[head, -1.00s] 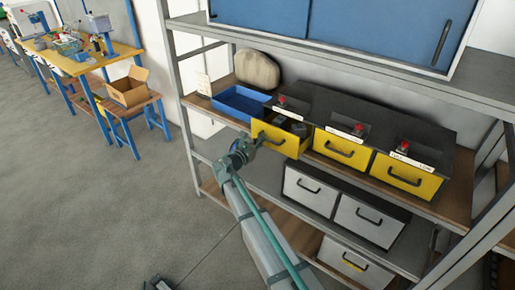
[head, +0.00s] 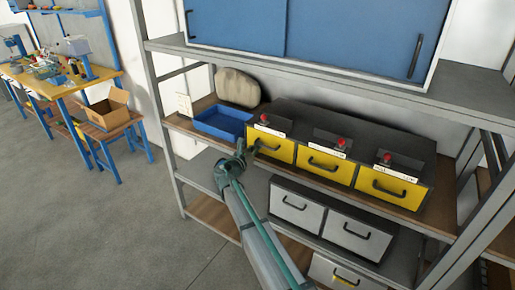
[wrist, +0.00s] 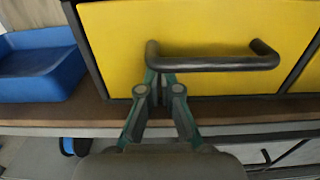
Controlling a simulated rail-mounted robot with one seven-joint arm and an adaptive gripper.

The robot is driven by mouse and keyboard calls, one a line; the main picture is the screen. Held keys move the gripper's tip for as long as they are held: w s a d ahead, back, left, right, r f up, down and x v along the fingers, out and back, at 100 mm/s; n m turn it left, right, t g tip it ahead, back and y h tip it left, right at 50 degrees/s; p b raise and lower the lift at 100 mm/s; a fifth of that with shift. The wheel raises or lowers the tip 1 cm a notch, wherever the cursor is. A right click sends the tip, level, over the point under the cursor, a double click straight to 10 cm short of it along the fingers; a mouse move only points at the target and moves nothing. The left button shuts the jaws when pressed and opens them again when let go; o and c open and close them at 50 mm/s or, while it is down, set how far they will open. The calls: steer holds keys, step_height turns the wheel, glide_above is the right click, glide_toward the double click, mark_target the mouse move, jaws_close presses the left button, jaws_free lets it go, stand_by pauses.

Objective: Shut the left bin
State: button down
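The left bin (head: 272,147) is the leftmost of three yellow drawers in a black cabinet. Its front is flush with the other two, so it looks shut. It also shows in the wrist view (wrist: 205,25), with a dark bar handle (wrist: 215,61) across it. My gripper (wrist: 161,76) is at the left end of that handle, its fingertips close together just under the bar. The tips are partly hidden by the handle, and nothing shows between them. In the head view my gripper (head: 243,150) is just left of the bin's front.
A blue open tray (head: 222,122) sits left of the cabinet. The middle bin (head: 322,162) and right bin (head: 390,186) are shut, with red knobs above. Grey drawers (head: 325,220) stand on the shelf below. A shelf upright (head: 158,110) stands at the left.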

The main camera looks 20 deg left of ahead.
steer(key=shift+w+r, duration=0.15)
steer(key=shift+w, duration=0.05)
